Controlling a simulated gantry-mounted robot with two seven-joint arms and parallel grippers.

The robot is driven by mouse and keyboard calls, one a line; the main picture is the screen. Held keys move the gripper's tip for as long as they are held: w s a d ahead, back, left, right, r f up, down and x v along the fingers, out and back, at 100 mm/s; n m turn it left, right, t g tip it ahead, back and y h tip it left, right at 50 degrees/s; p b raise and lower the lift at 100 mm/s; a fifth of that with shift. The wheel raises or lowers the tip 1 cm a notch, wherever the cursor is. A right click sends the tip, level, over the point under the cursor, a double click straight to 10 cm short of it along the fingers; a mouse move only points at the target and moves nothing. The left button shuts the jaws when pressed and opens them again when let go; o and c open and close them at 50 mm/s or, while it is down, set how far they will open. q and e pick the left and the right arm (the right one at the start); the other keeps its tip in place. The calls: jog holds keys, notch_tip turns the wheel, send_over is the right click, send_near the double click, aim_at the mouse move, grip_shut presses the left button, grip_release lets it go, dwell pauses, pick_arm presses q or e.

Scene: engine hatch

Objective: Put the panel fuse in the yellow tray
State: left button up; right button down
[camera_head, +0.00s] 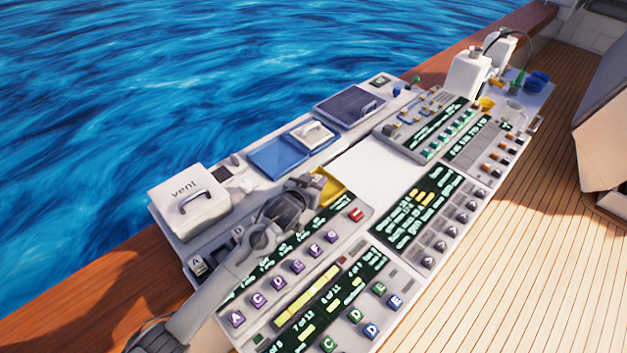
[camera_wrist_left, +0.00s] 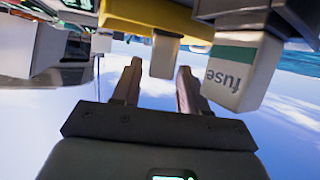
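The yellow tray (camera_head: 332,188) sits near the middle of the console, just beyond my left gripper (camera_head: 308,192). In the left wrist view the tray's yellow side (camera_wrist_left: 135,15) shows at the top. The panel fuse (camera_wrist_left: 232,78), a pale block with a green band and the word "fuse" upside down, appears right of my left gripper (camera_wrist_left: 158,78), outside its fingers. The fingers are apart. A smaller pale block (camera_wrist_left: 164,58) shows between the fingertips; I cannot tell whether they touch it. Whether the fuse is in or beside the tray is unclear. My right gripper is out of view.
A white vent box (camera_head: 188,203) with a handle stands at the console's left end. A blue panel (camera_head: 275,158) lies behind the tray. Rows of lettered keys (camera_head: 279,283) lie in front. A bare white surface (camera_head: 378,165) is free to the right.

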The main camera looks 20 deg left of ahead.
pick_arm(q)
jog(key=shift+o, duration=0.5)
jog(key=shift+r, duration=0.25)
jog(key=shift+s+r, duration=0.1)
jog(key=shift+s, duration=0.15)
jog(key=p+v, duration=0.1)
jog(key=v, duration=1)
jog(key=shift+s+p, duration=0.2)
jog(key=shift+p, duration=0.1)
jog(key=shift+a+r, duration=0.1)
